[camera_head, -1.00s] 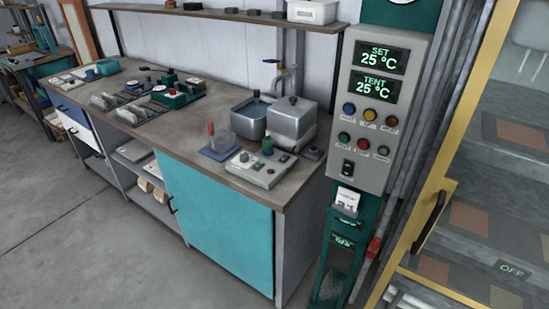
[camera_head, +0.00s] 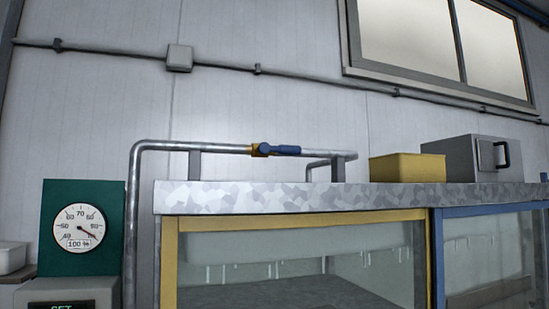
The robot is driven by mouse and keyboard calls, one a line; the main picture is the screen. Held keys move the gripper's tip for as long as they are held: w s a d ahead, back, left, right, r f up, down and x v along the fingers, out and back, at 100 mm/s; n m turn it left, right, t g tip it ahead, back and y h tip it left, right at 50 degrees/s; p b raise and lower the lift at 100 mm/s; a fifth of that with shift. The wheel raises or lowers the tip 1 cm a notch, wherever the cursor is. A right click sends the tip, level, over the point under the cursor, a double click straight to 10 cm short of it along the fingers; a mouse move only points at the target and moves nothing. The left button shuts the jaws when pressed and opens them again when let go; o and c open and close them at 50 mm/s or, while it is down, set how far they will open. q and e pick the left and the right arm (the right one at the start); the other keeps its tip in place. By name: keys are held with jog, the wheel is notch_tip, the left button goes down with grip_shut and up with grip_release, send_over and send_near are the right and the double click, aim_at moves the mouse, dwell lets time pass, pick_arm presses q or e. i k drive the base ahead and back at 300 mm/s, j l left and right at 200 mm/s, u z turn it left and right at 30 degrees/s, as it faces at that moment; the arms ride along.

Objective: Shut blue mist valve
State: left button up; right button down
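The blue mist valve (camera_head: 277,150) sits on a grey pipe that runs above the top of the spray cabinet. It has a brass-yellow body at its left and a blue lever handle pointing right. The lever lies along the line of the pipe. Neither of my grippers shows in the head view, so whether they are open or shut cannot be seen.
The galvanized cabinet top (camera_head: 240,196) lies below the pipe, over yellow-framed and blue-framed glass doors. A yellow box (camera_head: 407,168) and a grey metal box (camera_head: 477,160) stand on it at the right.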

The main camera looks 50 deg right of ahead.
aim_at(264, 148)
jog(key=l+z, duration=0.1)
jog(key=z, duration=0.65)
jog(key=i+l+z, duration=0.1)
jog(key=z, duration=0.7)
jog(key=j, duration=0.1)
jog(key=z, duration=0.05)
